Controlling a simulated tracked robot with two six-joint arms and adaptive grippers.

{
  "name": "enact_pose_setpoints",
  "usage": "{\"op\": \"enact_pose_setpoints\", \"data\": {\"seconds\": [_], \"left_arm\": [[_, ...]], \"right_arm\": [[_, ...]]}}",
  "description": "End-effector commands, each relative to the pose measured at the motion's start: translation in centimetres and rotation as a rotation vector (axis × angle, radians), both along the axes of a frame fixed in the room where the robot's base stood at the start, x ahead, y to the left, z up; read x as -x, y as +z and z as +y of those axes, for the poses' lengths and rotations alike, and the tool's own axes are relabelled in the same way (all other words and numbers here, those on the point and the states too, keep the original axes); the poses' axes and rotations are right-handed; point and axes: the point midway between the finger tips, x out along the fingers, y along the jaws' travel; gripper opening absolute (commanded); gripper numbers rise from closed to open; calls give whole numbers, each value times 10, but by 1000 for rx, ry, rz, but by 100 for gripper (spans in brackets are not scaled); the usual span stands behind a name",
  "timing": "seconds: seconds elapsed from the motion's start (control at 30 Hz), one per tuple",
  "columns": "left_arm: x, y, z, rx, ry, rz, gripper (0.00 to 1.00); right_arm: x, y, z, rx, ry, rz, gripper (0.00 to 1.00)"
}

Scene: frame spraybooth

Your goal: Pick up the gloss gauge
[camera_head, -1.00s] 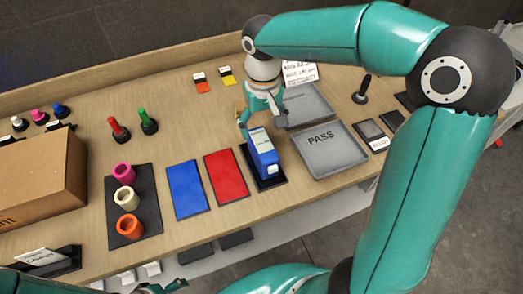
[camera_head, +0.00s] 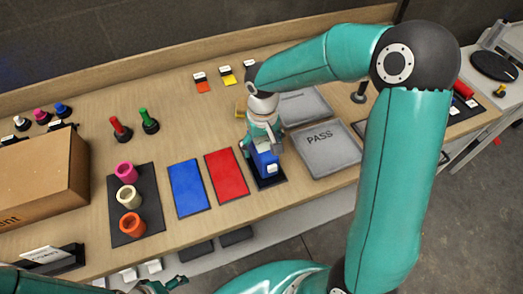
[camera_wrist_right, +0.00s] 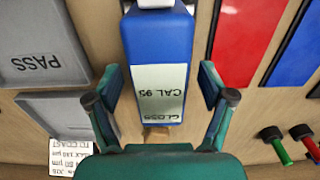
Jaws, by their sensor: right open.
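The gloss gauge (camera_head: 265,164) is a blue box standing on a dark mat, right of the red panel. In the right wrist view the gauge (camera_wrist_right: 158,38) shows a pale label reading "GLOSS CAL 95". My right gripper (camera_head: 263,140) is over the gauge and hides its upper part. In the wrist view my right gripper (camera_wrist_right: 159,84) is open, one finger on each side of the gauge, with gaps visible. Part of my left gripper (camera_head: 163,286) shows at the bottom edge; its jaws are unclear.
A red panel (camera_head: 227,175) and a blue panel (camera_head: 188,188) lie left of the gauge. A grey PASS tray (camera_head: 325,160) is close on its right, with another tray (camera_head: 305,106) behind. Colored cups stand on a dark mat (camera_head: 151,180), near a cardboard box (camera_head: 40,180).

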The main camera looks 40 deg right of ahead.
Motion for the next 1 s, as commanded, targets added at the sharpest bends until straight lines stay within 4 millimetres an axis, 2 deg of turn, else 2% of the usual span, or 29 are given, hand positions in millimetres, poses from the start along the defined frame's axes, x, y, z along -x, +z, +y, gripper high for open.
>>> {"op": "enact_pose_setpoints", "data": {"seconds": [0.03, 0.07, 0.5, 0.8, 1.0], "left_arm": [[0, 0, 0, 0, 0, 0, 81], [0, 0, 0, 0, 0, 0, 81], [0, 0, 0, 0, 0, 0, 81], [0, 0, 0, 0, 0, 0, 81], [0, -1, 0, 0, 0, 0, 81]], "right_arm": [[0, 0, 0, 0, 0, 0, 80], [0, 0, 0, 0, 0, 0, 75], [-1, 1, 0, 0, 1, -1, 1], [-1, 3, 0, 0, 1, -2, 0], [-2, 16, 0, 1, 1, -4, 0]]}}
